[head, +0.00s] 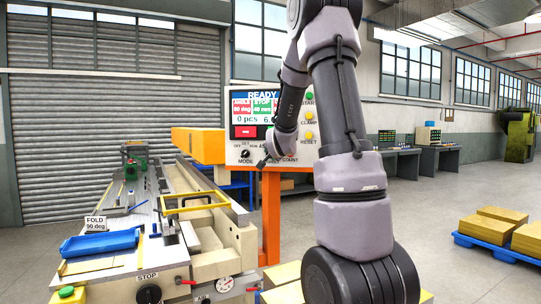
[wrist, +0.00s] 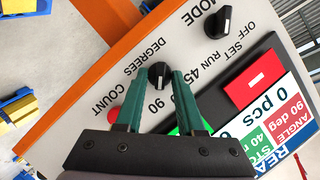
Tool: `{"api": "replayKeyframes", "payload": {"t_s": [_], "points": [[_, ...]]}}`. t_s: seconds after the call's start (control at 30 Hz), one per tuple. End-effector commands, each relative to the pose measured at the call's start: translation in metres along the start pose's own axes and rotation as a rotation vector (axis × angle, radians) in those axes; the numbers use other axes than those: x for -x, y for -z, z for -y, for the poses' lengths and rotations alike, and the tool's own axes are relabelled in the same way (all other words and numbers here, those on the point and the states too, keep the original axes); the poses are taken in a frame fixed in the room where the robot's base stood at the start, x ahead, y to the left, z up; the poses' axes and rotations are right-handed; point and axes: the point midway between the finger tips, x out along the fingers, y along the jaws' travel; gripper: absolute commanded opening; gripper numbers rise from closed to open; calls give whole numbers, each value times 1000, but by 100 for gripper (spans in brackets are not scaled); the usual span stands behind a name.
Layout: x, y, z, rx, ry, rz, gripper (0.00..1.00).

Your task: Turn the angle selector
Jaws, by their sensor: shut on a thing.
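The angle selector (wrist: 159,74) is a small black knob on the control panel, beside the printed word DEGREES and the marks 45 and 90. In the wrist view my gripper (wrist: 161,77) has its two teal fingers on either side of the knob, shut on it. I cannot tell exactly which mark its pointer faces. In the head view my gripper (head: 267,158) is at the lower part of the control panel (head: 236,155), and the knob is hidden behind it. The panel's screen (head: 241,105) reads READY, angle 90 deg and 0 pcs.
The black MODE knob (wrist: 224,19) sits beside the selector. A red COUNT button (wrist: 113,115) is close to one finger. An orange post (head: 271,215) carries the panel. The folding machine (head: 125,265) with a blue tray (head: 100,244) stands at left.

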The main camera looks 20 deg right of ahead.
Motion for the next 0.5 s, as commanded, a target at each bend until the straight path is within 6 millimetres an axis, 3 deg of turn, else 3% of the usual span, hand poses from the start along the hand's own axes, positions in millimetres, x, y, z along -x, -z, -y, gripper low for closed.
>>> {"api": "replayKeyframes", "payload": {"t_s": [0.4, 0.43, 0.5], "points": [[0, 0, 0, -9, 2, 0, 0], [0, 0, 0, -9, 2, 0, 45], [0, 0, 0, -9, 2, 0, 45]]}}
